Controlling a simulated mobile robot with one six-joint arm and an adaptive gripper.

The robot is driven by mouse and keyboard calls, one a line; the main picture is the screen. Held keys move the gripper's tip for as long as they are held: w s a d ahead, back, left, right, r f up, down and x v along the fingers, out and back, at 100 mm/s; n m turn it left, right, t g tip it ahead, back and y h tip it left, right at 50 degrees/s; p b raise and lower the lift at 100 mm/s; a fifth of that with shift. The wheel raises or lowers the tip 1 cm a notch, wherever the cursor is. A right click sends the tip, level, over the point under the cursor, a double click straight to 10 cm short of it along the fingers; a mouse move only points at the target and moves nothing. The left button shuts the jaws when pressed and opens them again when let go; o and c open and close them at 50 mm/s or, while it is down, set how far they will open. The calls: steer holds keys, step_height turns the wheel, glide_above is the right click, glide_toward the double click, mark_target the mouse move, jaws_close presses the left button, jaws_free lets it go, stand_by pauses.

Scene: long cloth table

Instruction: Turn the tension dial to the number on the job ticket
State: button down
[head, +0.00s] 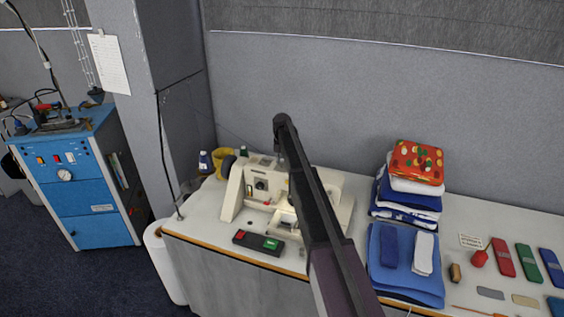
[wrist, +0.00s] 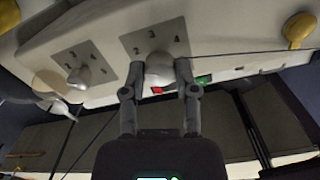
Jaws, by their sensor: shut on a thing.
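The cream sewing machine (head: 236,190) stands on the table at the left end; my arm crosses in front of it. In the wrist view, its pale housing (wrist: 225,35) fills the top. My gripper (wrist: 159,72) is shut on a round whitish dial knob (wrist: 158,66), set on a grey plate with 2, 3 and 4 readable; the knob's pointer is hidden. A second dial (wrist: 80,75) on a numbered plate is to the left, untouched. Which one is the tension dial is not readable. A small printed card (head: 470,241), possibly the job ticket, lies on the table, unreadable.
A black control box (head: 258,242) with red and green buttons lies before the machine. Folded cloths (head: 408,200) and a blue cloth pile (head: 405,275) are to its right. A yellow mug (head: 223,162) and bottle (head: 205,161) stand behind left. A paper sheet (head: 108,63) hangs on the pillar.

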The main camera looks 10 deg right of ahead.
steer(key=shift+s, duration=0.1)
steer(key=shift+c, duration=1.9)
jaws_free()
steer(key=shift+m, duration=0.5)
